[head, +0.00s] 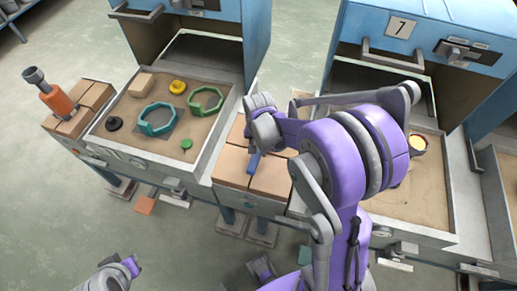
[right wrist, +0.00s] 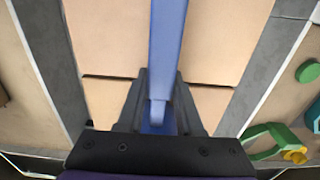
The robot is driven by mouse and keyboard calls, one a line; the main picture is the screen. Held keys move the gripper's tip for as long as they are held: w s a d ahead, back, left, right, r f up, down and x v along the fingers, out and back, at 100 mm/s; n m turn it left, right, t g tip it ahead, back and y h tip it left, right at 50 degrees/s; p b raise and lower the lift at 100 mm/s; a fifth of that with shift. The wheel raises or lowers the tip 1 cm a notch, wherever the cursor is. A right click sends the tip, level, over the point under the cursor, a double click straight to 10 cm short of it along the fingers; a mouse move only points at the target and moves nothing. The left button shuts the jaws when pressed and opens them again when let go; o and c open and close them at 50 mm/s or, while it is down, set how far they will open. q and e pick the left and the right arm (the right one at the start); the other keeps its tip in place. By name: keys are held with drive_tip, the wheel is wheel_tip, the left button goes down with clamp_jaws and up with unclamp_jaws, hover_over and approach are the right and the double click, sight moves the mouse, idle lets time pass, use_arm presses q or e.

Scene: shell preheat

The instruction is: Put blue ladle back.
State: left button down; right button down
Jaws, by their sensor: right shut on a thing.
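My right gripper (head: 254,146) is shut on the blue ladle (head: 252,163), over the brick-topped ledge between two sand trays. In the right wrist view the ladle's blue handle (right wrist: 167,45) runs between the fingers of my right gripper (right wrist: 158,98) and out past the top edge. The ladle's bowl is not visible in either view. Tan bricks (right wrist: 105,40) lie beneath it; I cannot tell whether the ladle touches them. Of my left arm only a grey and purple part shows at the bottom left of the head view; its gripper is not in view.
The left sand tray (head: 205,160) holds a teal ring (head: 157,119), a green ring (head: 205,101), yellow and green pieces and a dark knob. An orange-handled tool (head: 55,98) stands on bricks at far left. Blue cabinets (head: 450,30) rise behind. My arm covers part of the right tray (head: 425,215).

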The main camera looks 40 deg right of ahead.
drive_tip(key=shift+f, duration=0.15)
drive_tip(key=c, duration=0.6)
unclamp_jaws()
drive_tip(key=shift+o, duration=0.2)
